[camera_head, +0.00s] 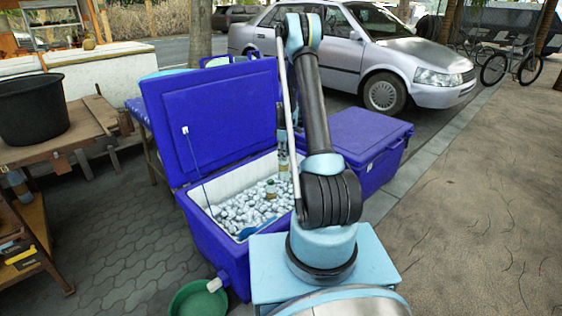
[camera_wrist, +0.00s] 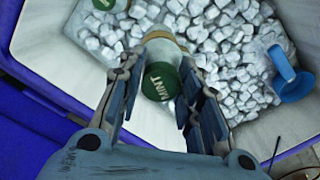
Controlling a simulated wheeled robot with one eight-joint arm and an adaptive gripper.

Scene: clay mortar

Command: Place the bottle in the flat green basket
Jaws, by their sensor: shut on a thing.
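My gripper (camera_wrist: 160,70) is shut on a bottle with a green cap marked MINT (camera_wrist: 162,82) in the wrist view, its fingers on both sides of it. In the head view the held bottle (camera_head: 283,160) hangs over the ice, partly hidden by my arm. Below is the open blue cooler (camera_head: 222,245) full of ice. Another bottle (camera_head: 270,190) stands in the ice, and a green cap shows at the top left of the wrist view (camera_wrist: 109,5). A shallow green basket (camera_head: 197,300) sits on the ground in front of the cooler, cut off by the picture's bottom edge.
The cooler's raised lid (camera_head: 215,120) stands at its left back. A closed blue cooler (camera_head: 365,145) is to the right. A blue scoop (camera_wrist: 290,75) lies in the ice. A wooden table (camera_head: 75,130) is at left.

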